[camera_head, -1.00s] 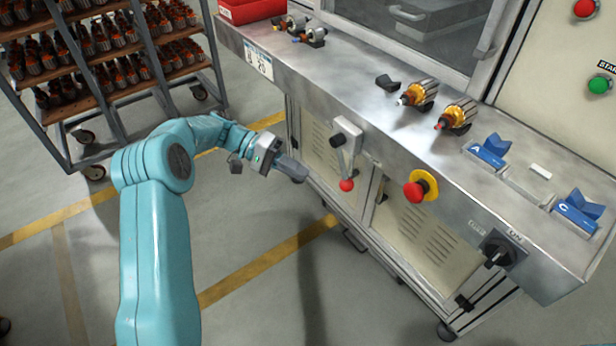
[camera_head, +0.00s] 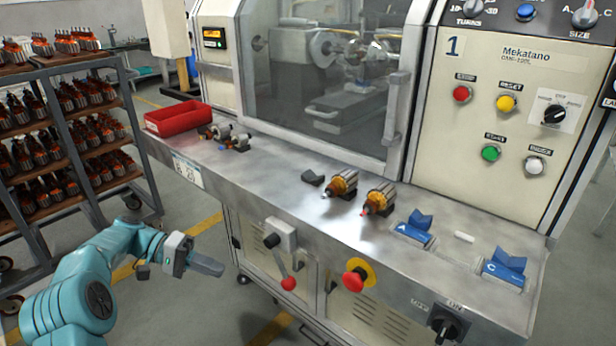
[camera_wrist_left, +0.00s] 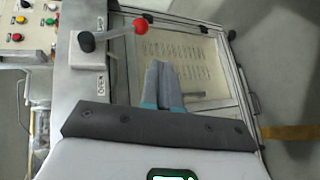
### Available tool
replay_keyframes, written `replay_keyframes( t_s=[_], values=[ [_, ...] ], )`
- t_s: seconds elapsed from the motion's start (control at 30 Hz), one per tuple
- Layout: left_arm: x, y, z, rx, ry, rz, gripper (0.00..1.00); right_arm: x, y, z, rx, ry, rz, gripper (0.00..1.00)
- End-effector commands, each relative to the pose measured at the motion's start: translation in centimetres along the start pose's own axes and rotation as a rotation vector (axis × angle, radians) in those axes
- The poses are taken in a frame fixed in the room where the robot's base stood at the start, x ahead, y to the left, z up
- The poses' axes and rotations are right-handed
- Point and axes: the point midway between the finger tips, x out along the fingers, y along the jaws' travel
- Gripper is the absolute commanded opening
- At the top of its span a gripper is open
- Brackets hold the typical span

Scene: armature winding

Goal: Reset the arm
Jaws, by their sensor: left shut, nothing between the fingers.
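My left gripper (camera_head: 207,262) is at the lower left of the head view, in front of the machine and apart from it. Its fingers are shut with nothing between them. In the left wrist view the closed fingers (camera_wrist_left: 160,84) point toward the cabinet's vented panel (camera_wrist_left: 185,62). A lever with a red knob (camera_head: 288,283) sits on the machine's front, to the right of the gripper; its red knob also shows in the left wrist view (camera_wrist_left: 141,26). My right gripper is not in view.
The steel ledge (camera_head: 270,165) holds a red tray (camera_head: 178,118), several armatures (camera_head: 378,196), and blue holders A (camera_head: 414,230) and C (camera_head: 505,268). A red emergency button (camera_head: 354,280) and a black rotary switch (camera_head: 449,323) stick out in front. A loaded rack (camera_head: 75,130) stands left.

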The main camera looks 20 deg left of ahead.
Motion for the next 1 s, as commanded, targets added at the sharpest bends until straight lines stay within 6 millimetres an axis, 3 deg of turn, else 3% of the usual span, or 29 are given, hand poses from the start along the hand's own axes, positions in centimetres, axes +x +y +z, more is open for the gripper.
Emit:
replay_keyframes(
  t_s=[0.07, 0.17, 0.27, 0.3, 0.4, 0.5, 0.6, 0.8, 0.9, 1.0],
  values=[
    [0.3, -0.2, -0.1, -0.008, 0.000, -0.004, 0.00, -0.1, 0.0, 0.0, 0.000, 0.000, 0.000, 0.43],
    [2.5, -1.6, -0.3, -0.071, 0.002, -0.044, 0.00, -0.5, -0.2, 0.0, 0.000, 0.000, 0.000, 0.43],
    [7.4, -5.1, 0.0, -0.198, 0.002, -0.157, 0.00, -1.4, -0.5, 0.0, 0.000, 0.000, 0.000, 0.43],
    [9.9, -6.9, 0.7, -0.251, 0.000, -0.225, 0.00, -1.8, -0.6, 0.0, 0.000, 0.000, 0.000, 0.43],
    [15.7, -11.6, 4.0, -0.343, -0.011, -0.425, 0.00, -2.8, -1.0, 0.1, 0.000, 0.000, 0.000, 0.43],
    [20.0, -15.2, 8.8, -0.353, -0.021, -0.619, 0.00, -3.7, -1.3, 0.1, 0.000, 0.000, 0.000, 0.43],
    [22.9, -17.3, 14.1, -0.293, -0.025, -0.778, 0.00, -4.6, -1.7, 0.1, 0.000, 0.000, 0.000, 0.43],
    [25.8, -17.0, 22.5, -0.089, -0.010, -0.908, 0.00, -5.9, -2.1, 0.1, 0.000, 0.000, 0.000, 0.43],
    [26.4, -16.1, 24.9, -0.021, 0.002, -0.907, 0.00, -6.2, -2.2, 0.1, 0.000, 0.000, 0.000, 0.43],
    [26.7, -15.5, 26.0, 0.015, 0.011, -0.899, 0.00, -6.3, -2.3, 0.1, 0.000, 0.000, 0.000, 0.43]
  ],
)
